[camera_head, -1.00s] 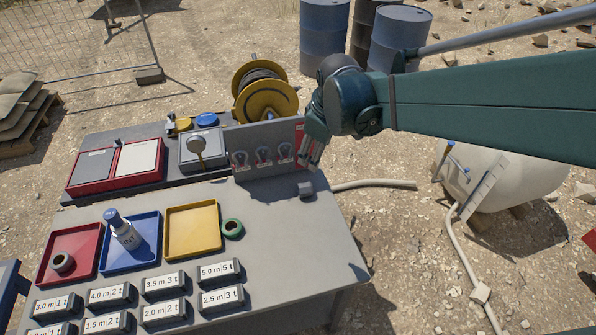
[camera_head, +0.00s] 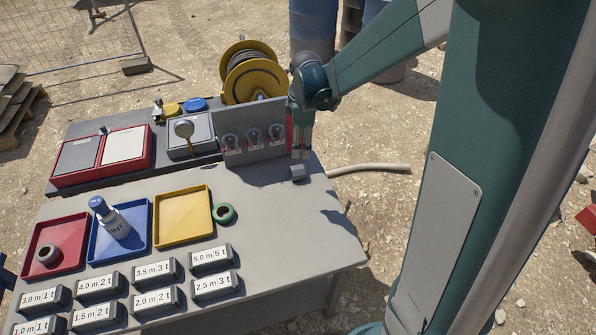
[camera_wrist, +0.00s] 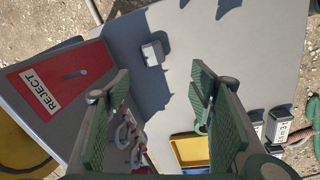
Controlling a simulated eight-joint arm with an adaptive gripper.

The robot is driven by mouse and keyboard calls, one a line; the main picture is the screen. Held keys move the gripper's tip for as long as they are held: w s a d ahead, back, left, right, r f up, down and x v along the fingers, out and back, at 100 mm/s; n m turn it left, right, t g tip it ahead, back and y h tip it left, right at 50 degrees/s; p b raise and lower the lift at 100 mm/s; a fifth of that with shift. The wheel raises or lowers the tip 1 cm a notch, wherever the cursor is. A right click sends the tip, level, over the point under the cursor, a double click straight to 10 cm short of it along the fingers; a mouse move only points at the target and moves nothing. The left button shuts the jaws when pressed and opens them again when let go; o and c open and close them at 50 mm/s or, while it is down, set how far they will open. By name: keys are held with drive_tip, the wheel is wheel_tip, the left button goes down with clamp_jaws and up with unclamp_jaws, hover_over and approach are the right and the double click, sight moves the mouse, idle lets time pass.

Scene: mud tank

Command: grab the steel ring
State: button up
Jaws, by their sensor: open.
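A dark grey ring (camera_head: 48,255), which looks like the steel ring, lies in the red tray (camera_head: 36,236) at the table's left in the head view. A green ring (camera_head: 223,213) lies on the table beside the yellow tray (camera_head: 181,240). My gripper (camera_head: 301,150) is at the table's far right, beside the shackle panel and behind a small grey block (camera_head: 297,172), well away from the grey ring. In the wrist view, my gripper (camera_wrist: 160,78) has its green pads apart with nothing held between them. I cannot make out the grey ring there.
The upright panel (camera_head: 232,120) with hanging shackles stands next to my gripper. A marker bottle (camera_head: 112,222) stands in the blue tray (camera_head: 97,243). Several labelled blocks (camera_head: 155,300) line the front. A cable reel (camera_head: 252,75) stands behind.

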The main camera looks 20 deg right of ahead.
sight(299, 167)
drive_tip(key=w+f+n, duration=0.1)
drive_tip(key=f, duration=0.3)
drive_tip(key=w+f+n+g+b, duration=0.1)
drive_tip(key=w+f, duration=0.1)
drive_tip(key=f, duration=0.3)
drive_tip(key=w+d+f+n+b, duration=0.1)
drive_tip(key=w+f, duration=0.1)
drive_tip(key=f, duration=0.2)
drive_tip(key=shift+f+n, duration=0.15)
drive_tip(key=shift+n, duration=0.15)
drive_tip(key=shift+f+b, duration=0.35)
drive_tip(key=shift+f, duration=0.95)
drive_tip(key=shift+f, duration=2.6)
drive_tip(key=shift+c, duration=0.5)
drive_tip(key=c, duration=1.1)
